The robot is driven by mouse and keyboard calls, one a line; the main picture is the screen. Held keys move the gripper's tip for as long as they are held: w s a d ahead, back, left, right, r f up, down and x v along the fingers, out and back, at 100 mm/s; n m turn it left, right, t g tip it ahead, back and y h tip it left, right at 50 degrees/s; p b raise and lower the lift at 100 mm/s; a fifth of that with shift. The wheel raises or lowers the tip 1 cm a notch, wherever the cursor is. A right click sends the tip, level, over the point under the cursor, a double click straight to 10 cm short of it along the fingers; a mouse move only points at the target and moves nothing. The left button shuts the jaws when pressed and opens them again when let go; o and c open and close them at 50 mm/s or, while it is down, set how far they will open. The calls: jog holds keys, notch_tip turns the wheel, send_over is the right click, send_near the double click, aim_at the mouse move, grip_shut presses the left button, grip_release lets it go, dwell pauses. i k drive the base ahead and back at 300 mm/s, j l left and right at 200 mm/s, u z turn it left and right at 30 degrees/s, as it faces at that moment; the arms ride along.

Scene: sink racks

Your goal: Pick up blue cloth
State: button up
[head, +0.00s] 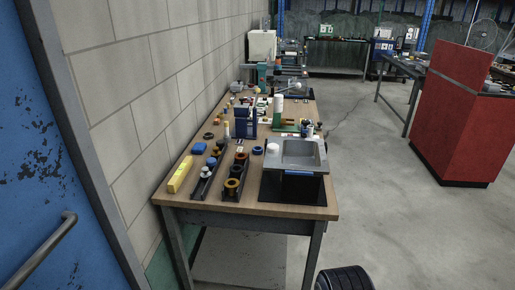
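A small, flat blue piece (199,148) lies on the wooden workbench (180,198) near its left edge. It may be the blue cloth, but it is too small to tell cloth from a block. A thin blue strip (298,173) also shows along the front of the grey sink (318,161), and I cannot tell whether it is cloth. My gripper is not in view.
A yellow block (181,174) and dark racks with round pieces (232,185) stand near the bench's front left. A blue upright holder (242,127) stands behind them. A block wall borders the left side. A red cabinet (465,120) stands right, across open floor.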

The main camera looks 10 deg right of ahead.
aim_at(198, 148)
jog(key=i+j, duration=0.35)
jog(key=i, duration=0.2)
jog(key=i+j+z, duration=0.1)
jog(key=i+j, duration=0.25)
jog(key=i, duration=0.2)
jog(key=i+j, duration=0.35)
jog(key=i, duration=0.2)
